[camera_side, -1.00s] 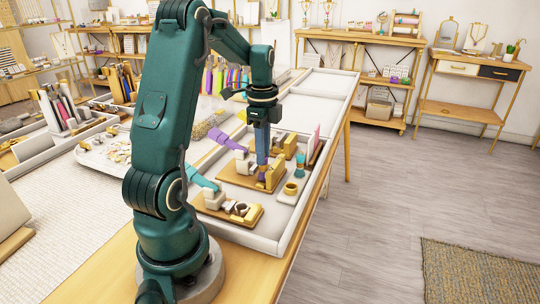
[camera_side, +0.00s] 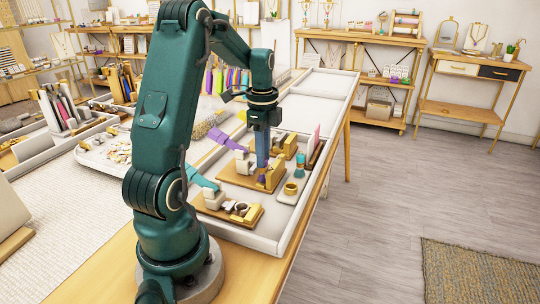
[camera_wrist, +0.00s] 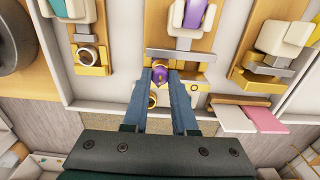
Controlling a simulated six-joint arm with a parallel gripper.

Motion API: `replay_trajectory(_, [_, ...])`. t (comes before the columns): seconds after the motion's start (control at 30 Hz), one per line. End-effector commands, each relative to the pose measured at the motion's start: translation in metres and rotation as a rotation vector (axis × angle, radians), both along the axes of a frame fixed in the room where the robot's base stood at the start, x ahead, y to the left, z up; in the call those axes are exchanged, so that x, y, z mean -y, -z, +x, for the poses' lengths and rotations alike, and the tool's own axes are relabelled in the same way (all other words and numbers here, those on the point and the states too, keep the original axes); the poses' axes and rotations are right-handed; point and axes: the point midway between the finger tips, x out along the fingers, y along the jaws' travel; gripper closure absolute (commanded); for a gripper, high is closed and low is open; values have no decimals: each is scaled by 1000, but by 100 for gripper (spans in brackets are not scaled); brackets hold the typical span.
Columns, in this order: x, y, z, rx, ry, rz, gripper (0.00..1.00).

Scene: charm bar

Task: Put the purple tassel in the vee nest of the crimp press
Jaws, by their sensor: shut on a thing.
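The purple tassel (camera_wrist: 160,74) is held between the fingertips of my gripper (camera_wrist: 161,80), which is shut on it. In the side view my gripper (camera_side: 262,160) points straight down over the press, with the tassel (camera_side: 262,178) at its tips. The crimp press with the purple lever (camera_side: 226,140) stands on a wooden base (camera_side: 235,176). Its gold front block (camera_side: 273,177) is right at the tassel. In the wrist view the purple lever (camera_wrist: 190,12) lies beyond the tassel. The vee nest is largely hidden; I cannot tell whether the tassel touches it.
A press with a teal lever (camera_side: 203,182) stands nearer my base, and another press (camera_side: 286,145) stands beyond. A gold cup (camera_side: 290,188), a teal tassel (camera_side: 300,165) and a pink card (camera_wrist: 267,119) are close by. The tray's pale rim (camera_side: 300,205) borders this area.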

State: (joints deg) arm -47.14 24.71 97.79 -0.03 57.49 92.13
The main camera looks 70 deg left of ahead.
Motion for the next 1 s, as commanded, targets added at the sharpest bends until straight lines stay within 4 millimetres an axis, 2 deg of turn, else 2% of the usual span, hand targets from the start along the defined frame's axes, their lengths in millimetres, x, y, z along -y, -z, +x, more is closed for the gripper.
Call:
replay_trajectory(0.77, [0,4,0,-1,0,-1,100])
replay_trajectory(0.8, [0,4,0,-1,0,-1,63])
replay_trajectory(0.87, [0,4,0,-1,0,-1,40])
replay_trajectory(1.0, [0,4,0,0,0,0,39])
